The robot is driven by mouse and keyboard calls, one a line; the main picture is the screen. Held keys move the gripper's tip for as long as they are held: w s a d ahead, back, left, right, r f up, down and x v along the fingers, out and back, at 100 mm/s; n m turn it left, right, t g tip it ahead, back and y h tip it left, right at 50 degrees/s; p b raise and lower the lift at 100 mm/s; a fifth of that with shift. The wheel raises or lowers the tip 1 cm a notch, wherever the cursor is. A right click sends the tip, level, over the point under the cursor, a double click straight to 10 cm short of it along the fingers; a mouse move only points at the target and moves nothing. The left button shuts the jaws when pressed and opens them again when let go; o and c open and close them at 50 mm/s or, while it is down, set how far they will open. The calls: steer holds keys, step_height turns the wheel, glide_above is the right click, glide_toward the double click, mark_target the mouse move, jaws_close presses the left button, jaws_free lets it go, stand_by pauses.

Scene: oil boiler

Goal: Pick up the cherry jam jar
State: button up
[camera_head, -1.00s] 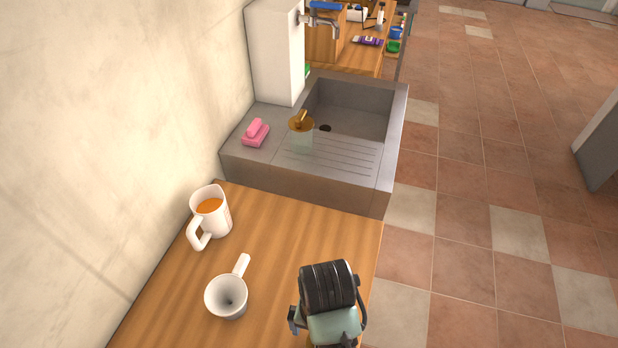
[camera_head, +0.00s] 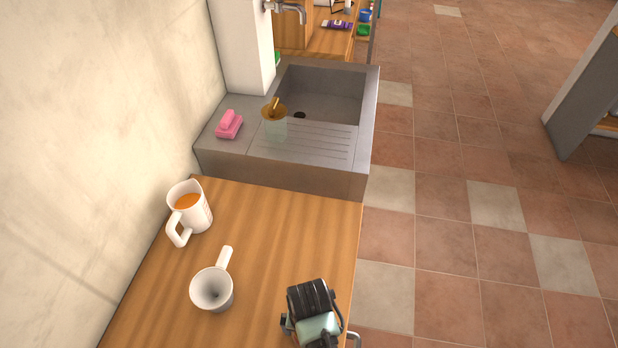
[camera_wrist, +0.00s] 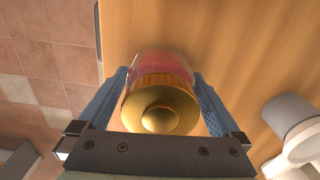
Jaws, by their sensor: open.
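The cherry jam jar (camera_wrist: 161,90), with a gold knobbed lid and red contents, shows in the middle of the wrist view. My gripper (camera_wrist: 160,78) is open, with one blue finger on each side of the jar. A narrow gap seems to show by each finger, but I cannot tell whether either touches. In the head view my wrist (camera_head: 312,315) is at the bottom, over the front right of the wooden counter (camera_head: 270,240), and the jar is hidden there.
A white mug of orange drink (camera_head: 190,207) and an empty white mug (camera_head: 212,290) stand to the left. The counter's right edge is close to my wrist.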

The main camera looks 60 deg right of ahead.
steer(key=shift+r, duration=0.1)
jaws_close()
stand_by(0.3)
